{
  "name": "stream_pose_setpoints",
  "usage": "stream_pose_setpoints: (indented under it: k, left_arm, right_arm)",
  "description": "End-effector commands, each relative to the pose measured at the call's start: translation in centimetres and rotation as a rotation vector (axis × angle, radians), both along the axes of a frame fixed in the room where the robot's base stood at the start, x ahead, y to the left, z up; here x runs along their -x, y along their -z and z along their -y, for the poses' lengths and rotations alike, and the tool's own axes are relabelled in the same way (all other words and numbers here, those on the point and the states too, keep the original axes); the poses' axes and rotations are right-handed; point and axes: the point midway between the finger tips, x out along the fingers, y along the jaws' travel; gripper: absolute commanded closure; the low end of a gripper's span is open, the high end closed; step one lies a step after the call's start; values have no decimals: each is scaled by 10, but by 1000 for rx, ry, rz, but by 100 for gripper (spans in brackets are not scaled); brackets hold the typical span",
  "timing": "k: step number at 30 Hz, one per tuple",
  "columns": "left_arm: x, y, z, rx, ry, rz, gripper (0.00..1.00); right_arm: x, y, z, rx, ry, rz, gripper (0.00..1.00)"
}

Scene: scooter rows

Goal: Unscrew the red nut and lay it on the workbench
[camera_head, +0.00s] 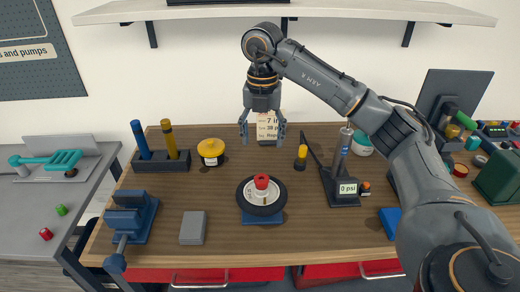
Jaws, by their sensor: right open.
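The red nut (261,182) sits on top of the hub at the middle of a black-rimmed wheel (263,209). The wheel lies flat on a blue base (263,219) on the wooden workbench (228,244). My right gripper (262,135) comes in from the upper right and points down. It is open and empty, above the bench and behind the wheel in the picture, apart from the nut. My left gripper is not in view.
A blue vise (127,217) and a grey block (193,228) stand left of the wheel. A yellow round container (211,150) is behind. A pump with a PSI display (345,188) stands to the right. Bare bench lies between the block and wheel.

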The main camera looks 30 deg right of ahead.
Motion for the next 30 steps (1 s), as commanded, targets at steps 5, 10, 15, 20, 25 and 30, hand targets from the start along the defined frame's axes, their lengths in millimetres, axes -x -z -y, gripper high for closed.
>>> stream_pose_setpoints:
  k: [5,10,15,20,25,30]
  left_arm:
    - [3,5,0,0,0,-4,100]
    - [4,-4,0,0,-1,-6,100]
    - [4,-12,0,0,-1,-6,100]
    - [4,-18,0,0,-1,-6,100]
    - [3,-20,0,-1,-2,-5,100]
    - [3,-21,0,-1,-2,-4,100]
  right_arm:
    - [1,27,-1,-2,-3,-7,35]
    - [2,57,-1,-2,-4,-7,35]
    - [1,89,-1,-2,-5,-7,35]
    - [1,114,-1,-3,-5,-4,35]
    - [0,130,-1,-3,-4,-2,35]
    - [0,135,-1,-3,-5,-2,35]
